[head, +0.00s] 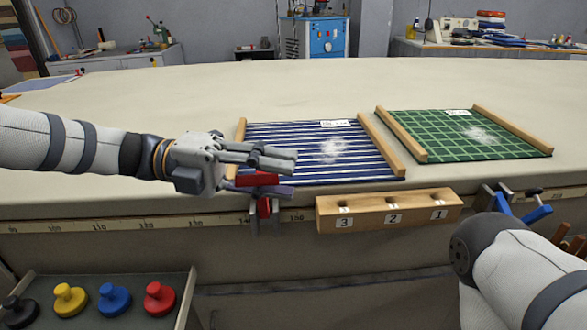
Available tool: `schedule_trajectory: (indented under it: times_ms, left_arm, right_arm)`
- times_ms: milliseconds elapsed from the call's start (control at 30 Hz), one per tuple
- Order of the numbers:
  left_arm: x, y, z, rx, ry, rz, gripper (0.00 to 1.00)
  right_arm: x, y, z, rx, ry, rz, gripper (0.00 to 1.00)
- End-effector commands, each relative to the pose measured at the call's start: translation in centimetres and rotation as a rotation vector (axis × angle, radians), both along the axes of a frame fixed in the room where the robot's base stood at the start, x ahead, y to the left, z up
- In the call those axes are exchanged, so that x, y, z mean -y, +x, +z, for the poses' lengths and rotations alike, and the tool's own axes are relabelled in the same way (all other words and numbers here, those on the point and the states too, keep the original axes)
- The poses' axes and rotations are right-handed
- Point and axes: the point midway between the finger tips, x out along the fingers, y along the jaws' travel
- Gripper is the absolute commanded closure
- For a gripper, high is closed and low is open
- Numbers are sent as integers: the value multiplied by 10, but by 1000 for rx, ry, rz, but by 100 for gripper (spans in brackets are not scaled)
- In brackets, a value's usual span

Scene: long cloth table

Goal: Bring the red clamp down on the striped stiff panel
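The red clamp (264,208) sits at the table's front edge, by the near left corner of the striped panel. The blue-and-white striped stiff panel (290,147) lies flat between two wooden bars. My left gripper (277,172) reaches in from the left over the panel's near left corner. Its fingers lie above and below the clamp's red upper part and appear closed on it. The fingers hide part of the clamp, so whether its jaw touches the panel cannot be seen. My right arm shows at the lower right; its gripper is out of sight.
A green checked panel (462,136) lies to the right between wooden bars. A numbered wooden block (388,209) is on the front edge. A blue clamp (536,213) is at the right edge. A tray (107,280) with coloured knobs stands lower left. The table behind the panels is clear.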

Motion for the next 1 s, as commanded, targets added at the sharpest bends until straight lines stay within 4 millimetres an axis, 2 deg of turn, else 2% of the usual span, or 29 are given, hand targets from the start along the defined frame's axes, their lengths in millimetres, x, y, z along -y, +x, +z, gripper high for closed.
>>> schedule_trajectory:
  times_ms: [1000]
  left_arm:
    - [-84,-1,4,3,2,0,65]
  right_arm:
    - [0,4,4,14,-1,-1,0]
